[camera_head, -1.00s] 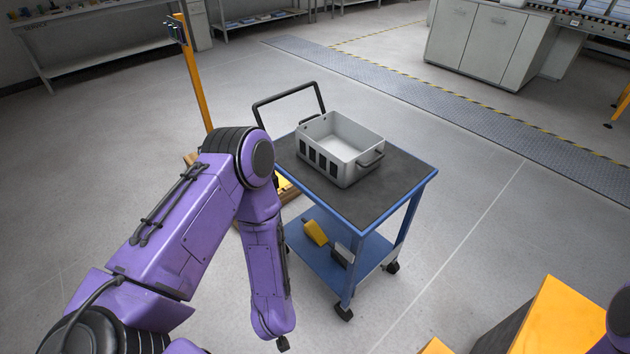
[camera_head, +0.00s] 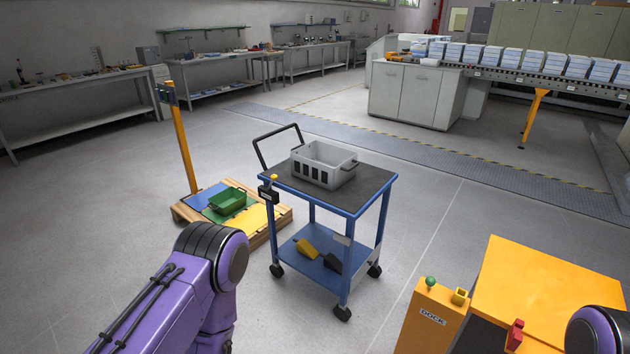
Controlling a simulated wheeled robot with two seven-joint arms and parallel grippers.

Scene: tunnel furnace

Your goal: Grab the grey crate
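The grey crate (camera_head: 322,166) stands upright and looks empty on the dark top of a blue wheeled cart (camera_head: 348,205), near the middle of the head view. It has dark slots on its front side and a handle at its right end. My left arm comes in from the lower left, well short of the cart, and its gripper is out of the picture. Only a purple piece of my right arm shows at the lower right edge, with its gripper out of the picture. Nothing touches the crate except the cart top.
A pallet (camera_head: 262,238) with a green bin (camera_head: 227,200) and an orange post (camera_head: 183,137) stands left of the cart. A yellow scoop (camera_head: 306,249) lies on the lower shelf. An orange dock (camera_head: 545,300) stands at the lower right. Floor around the cart's right is clear.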

